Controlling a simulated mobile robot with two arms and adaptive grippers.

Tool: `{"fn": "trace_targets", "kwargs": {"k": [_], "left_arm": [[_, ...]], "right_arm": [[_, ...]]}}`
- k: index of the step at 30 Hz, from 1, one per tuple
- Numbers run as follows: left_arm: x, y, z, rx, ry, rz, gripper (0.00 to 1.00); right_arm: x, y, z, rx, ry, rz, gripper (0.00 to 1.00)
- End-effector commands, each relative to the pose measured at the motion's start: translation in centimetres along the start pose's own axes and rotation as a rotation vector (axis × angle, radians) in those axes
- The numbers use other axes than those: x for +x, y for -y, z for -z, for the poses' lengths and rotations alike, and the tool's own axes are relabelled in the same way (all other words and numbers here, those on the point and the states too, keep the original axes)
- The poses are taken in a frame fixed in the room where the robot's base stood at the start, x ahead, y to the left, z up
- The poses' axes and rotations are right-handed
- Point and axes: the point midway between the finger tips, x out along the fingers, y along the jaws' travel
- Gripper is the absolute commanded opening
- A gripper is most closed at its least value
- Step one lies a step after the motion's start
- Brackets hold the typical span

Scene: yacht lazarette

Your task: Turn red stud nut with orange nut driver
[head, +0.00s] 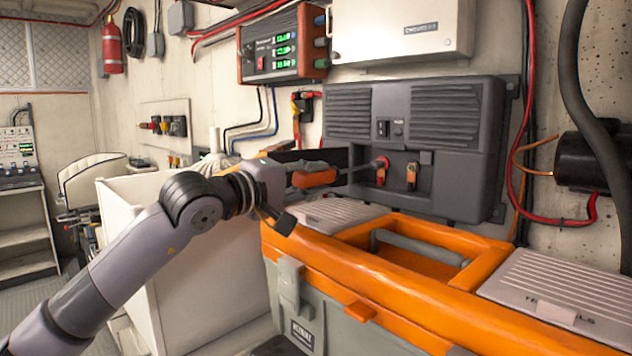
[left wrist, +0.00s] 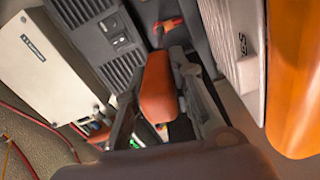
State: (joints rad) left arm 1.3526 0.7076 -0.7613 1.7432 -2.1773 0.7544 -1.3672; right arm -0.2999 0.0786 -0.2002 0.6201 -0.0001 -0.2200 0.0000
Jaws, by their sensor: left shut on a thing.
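My left gripper (head: 306,180) is shut on the orange handle of the nut driver (head: 315,178) in front of the dark wall unit. The driver lies nearly level, and its dark shaft points right toward the red stud (head: 381,165). The shaft's tip overlaps the red stud in the head view; I cannot tell whether it is seated on the nut. In the left wrist view the orange handle (left wrist: 158,88) lies between my fingers, with red at the stud (left wrist: 172,24) beyond it. A second stud with an orange cover (head: 411,173) is just right of the red one. My right gripper is not in view.
An orange and grey toolbox (head: 370,285) with a dark carry handle stands directly below and right of the gripper. A white bin (head: 130,235) stands left, behind my arm. A red-and-black cable (head: 580,222) hangs right of the dark unit (head: 465,180).

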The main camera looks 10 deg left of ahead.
Motion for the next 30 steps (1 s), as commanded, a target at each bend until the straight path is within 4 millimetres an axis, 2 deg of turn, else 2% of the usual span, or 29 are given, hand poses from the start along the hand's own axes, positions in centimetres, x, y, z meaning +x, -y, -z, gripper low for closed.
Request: {"fn": "trace_targets", "kwargs": {"k": [10, 24, 30], "left_arm": [[-0.4, -0.1, 0.0, 0.0, -0.001, -0.003, 0.0], [-4.1, 0.1, 0.1, 0.0, -0.002, -0.003, 0.0], [-5.1, -0.1, 0.0, -0.001, -0.001, -0.002, 0.0]], "right_arm": [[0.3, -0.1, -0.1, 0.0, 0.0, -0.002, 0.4], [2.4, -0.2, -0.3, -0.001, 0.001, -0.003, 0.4], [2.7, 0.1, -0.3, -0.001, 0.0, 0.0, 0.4]]}}
